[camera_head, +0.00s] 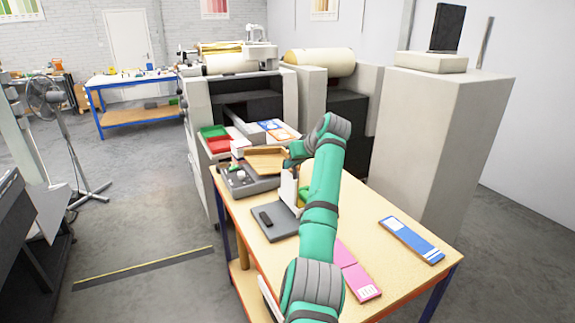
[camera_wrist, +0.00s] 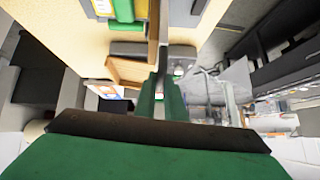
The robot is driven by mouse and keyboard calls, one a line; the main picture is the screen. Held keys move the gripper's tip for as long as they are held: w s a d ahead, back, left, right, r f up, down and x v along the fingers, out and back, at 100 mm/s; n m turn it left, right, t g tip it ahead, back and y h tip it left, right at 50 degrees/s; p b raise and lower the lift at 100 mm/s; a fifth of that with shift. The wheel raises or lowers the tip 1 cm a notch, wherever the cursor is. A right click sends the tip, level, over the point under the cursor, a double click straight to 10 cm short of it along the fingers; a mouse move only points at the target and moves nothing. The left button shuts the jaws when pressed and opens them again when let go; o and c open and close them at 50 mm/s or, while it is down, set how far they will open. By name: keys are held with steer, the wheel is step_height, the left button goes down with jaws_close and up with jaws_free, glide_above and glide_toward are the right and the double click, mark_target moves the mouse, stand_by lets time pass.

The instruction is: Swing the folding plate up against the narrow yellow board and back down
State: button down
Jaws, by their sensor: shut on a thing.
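A pale upright panel (camera_head: 288,192) stands at the right edge of a dark grey flat base (camera_head: 280,226) on the wooden table. A narrow tan board (camera_wrist: 153,30) shows edge-on in the wrist view, with a dark grey surface (camera_wrist: 187,12) just right of it. I cannot clearly tell plate from board in the head view. My gripper (camera_wrist: 163,84) is shut, its green fingers close together at the near end of the tan board. It appears to grip the folding plate, but the fingers hide most of the held part. In the head view my arm hides the fingertips.
A brown tray (camera_head: 265,160) and a grey device (camera_head: 245,181) sit close behind the base. A black object (camera_head: 265,218) lies on the base. A pink pad (camera_head: 355,270) and a blue pad (camera_head: 412,239) lie right of my arm.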

steer(key=shift+d+f, duration=0.15)
steer(key=shift+f, duration=0.05)
steer(key=c, duration=1.8)
jaws_free()
steer(key=shift+w, duration=0.15)
steer(key=shift+d+r, duration=0.15)
steer(key=v, duration=1)
steer(key=shift+s+r, duration=0.2)
steer(key=shift+s, duration=0.1)
